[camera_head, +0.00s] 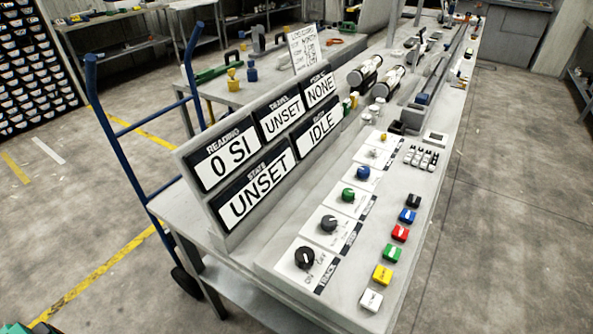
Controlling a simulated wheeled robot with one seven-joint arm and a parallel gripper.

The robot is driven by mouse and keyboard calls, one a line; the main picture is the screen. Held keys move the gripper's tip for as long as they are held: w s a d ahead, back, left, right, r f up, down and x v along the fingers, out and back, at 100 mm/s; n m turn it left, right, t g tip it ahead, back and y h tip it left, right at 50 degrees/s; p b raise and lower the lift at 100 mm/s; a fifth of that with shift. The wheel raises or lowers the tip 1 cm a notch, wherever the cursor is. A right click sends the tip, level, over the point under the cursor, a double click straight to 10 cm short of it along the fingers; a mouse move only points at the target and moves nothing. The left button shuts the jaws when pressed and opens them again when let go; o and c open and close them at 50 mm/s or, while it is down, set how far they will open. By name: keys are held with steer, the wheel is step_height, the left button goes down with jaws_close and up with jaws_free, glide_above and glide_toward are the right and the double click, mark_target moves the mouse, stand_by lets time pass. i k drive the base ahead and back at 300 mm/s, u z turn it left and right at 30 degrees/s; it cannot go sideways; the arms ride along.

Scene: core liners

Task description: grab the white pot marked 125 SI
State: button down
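No marking "125 SI" is readable anywhere in the head view, so I cannot tell which thing is the white pot. A small white block (371,300) sits at the near end of a row of coloured blocks on the bench. Several small white pieces with dark parts (422,158) stand in a group farther back on the bench, too small to read. My gripper is not in view.
A grey bench (300,262) carries knobs on white plates and a sign board (265,150) reading "0 SI", "UNSET", "NONE" and "IDLE". A blue hand truck (140,125) stands left of it. Concrete floor (510,200) is clear on the right.

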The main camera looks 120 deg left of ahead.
mark_target(379, 102)
steer(key=u, duration=0.05)
steer(key=i, duration=2.2)
steer(key=u, duration=4.8)
steer(key=i, duration=1)
steer(key=u, duration=0.05)
